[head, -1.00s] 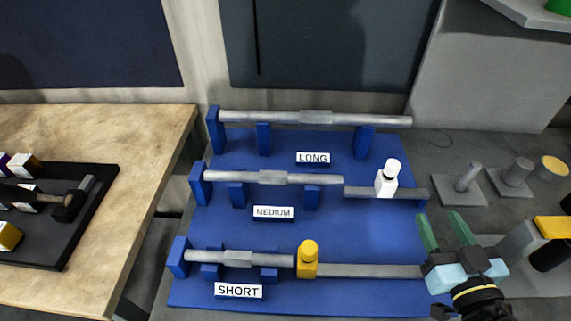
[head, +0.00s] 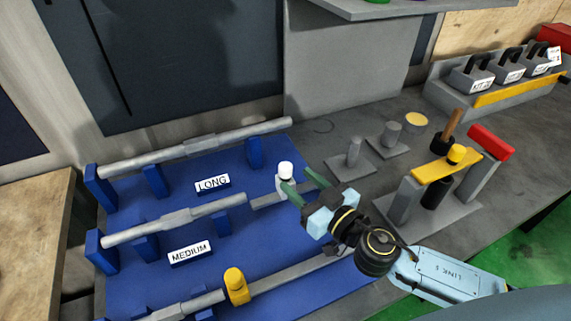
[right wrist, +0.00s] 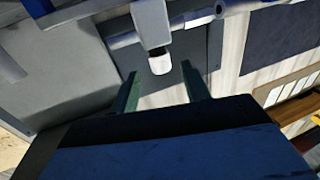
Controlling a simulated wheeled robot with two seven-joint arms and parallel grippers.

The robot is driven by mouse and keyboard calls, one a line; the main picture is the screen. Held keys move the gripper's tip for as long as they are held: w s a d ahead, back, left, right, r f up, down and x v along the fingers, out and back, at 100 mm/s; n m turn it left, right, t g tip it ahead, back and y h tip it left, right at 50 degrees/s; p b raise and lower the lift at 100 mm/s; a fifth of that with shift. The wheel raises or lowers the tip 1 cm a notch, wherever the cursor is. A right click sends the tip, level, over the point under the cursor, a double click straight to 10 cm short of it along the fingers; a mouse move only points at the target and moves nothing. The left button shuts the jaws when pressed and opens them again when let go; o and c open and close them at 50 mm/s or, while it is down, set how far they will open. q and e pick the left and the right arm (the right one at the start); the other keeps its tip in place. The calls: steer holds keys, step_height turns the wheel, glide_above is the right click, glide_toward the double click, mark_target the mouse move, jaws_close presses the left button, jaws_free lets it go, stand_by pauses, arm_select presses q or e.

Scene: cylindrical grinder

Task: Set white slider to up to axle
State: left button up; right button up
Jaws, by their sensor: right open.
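The white slider (head: 285,171) stands upright on the short grey rail (head: 262,202) beside the medium axle (head: 190,214). A stretch of bare rail lies between the slider and the axle's right end. My right gripper (head: 299,183) is open at the slider, its green fingers reaching in from the lower right and partly hiding the slider's lower part. In the right wrist view the white slider (right wrist: 160,63) shows between and just beyond the two open fingertips (right wrist: 160,78); contact cannot be told. My left gripper is not in view.
The long axle (head: 200,148) lies behind on the blue board (head: 235,235). The yellow slider (head: 236,286) sits on the front rail by the short axle. Grey pegs on plates (head: 353,154) and a grey stand with a yellow bar (head: 445,167) are to the right.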

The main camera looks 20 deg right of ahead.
mark_target(290, 174)
steer(key=shift+p+x, duration=0.55)
steer(key=shift+x, duration=2.25)
steer(key=shift+f, duration=0.1)
steer(key=shift+c, duration=0.4)
jaws_close()
